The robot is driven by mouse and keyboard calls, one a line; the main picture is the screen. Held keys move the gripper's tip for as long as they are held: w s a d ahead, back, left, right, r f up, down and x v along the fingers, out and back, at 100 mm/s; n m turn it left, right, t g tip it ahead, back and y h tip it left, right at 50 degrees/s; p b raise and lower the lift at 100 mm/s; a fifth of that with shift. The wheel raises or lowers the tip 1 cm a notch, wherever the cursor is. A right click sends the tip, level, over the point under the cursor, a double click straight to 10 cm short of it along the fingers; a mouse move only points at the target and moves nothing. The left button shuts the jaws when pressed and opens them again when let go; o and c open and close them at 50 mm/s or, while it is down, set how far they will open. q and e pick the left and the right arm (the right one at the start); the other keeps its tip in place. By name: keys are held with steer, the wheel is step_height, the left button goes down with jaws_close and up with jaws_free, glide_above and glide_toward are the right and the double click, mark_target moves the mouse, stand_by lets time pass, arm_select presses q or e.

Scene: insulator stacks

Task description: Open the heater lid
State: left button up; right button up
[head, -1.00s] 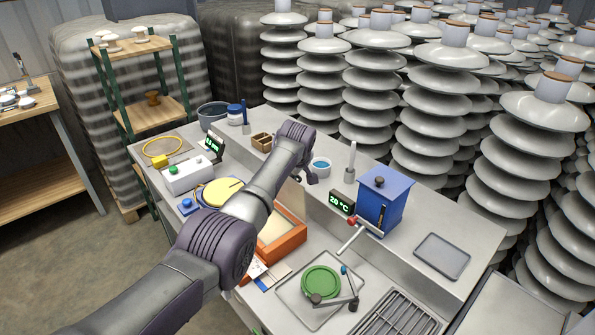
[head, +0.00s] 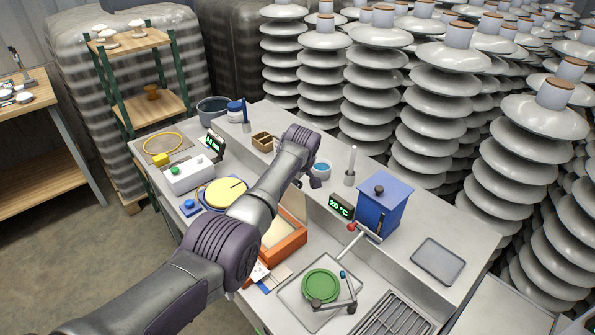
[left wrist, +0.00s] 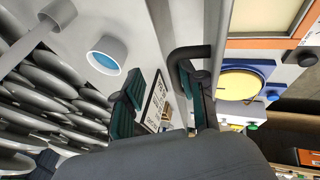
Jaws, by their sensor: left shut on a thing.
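The heater is an orange box (head: 286,246) with a pale top on the bench in the head view, partly behind my left arm. Its lid (head: 294,204) shows as a thin raised panel at the box's far side; in the left wrist view the lid (left wrist: 222,45) looks nearly edge-on, as a grey strip. A dark bent handle (left wrist: 190,54) sits against it. My left gripper (left wrist: 160,98) has its teal fingers at this handle and is shut on it; the exact contact is partly hidden. In the head view the gripper (head: 311,181) is mostly hidden by my wrist. My right gripper is not in view.
A blue box (head: 383,207) with a knob and a 20 °C display (head: 340,207) stand to the right. A cup of blue liquid (head: 321,168) is close beside my gripper. A yellow disc (head: 222,192) lies left of my arm. A green ring (head: 321,285) lies in front.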

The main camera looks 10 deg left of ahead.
arm_select(q)
steer(key=s+d+r+p, duration=0.1)
steer(key=d+r+p, duration=0.1)
steer(key=r+p, duration=0.2)
steer(key=d+r+p, duration=0.3)
steer(key=r+p, duration=0.1)
steer(key=r, duration=0.5)
steer(key=shift+s+d+r+t+p, duration=0.2)
steer(key=shift+s+d+t+p, duration=0.1)
steer(key=shift+s+t, duration=0.1)
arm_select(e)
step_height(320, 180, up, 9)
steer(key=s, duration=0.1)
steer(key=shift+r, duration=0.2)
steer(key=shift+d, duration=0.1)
